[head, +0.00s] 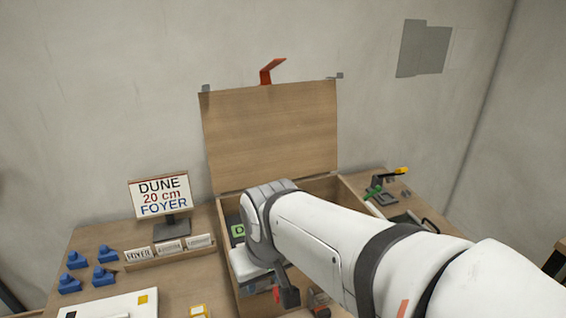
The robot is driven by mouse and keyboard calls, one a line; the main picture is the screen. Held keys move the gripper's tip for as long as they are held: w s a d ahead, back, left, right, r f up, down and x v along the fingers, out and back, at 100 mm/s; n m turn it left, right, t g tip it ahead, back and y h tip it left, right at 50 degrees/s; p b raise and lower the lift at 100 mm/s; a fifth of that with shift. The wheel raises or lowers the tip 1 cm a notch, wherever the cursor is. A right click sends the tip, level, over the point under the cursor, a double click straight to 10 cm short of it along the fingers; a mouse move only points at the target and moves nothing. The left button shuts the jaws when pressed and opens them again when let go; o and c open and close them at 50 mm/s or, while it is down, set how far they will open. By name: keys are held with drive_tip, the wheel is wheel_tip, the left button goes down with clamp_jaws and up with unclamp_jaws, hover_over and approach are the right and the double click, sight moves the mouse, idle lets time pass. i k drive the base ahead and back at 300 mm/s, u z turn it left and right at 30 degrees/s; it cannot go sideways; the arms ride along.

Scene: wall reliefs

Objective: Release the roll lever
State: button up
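My white arm reaches in from the lower right, and its wrist hangs over an open wooden box (226,262). My gripper (286,292) is a small dark shape below the wrist at the box's front. Its fingers are too small and partly hidden to tell whether they are open. A small red piece (276,293) shows beside it. I cannot tell for sure which part is the roll lever. A red bent lever (272,70) stands at the top of the raised wooden lid (270,135), well away from my gripper. Much of the box's inside is hidden by my arm.
A sign (160,196) reading "DUNE 20 cm FOYER" stands left, behind a rack of labelled plates (168,249). Several blue pieces (104,276) and a white panel (112,305) lie left. A green and dark clamp-like device with a yellow tip (400,171) stands right.

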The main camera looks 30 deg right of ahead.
sight(377, 189)
drive_tip(key=u, duration=0.85)
drive_tip(key=k, duration=1.55)
drive_tip(key=z, duration=1.55)
drive_tip(key=i, duration=1.3)
drive_tip(key=z, duration=0.05)
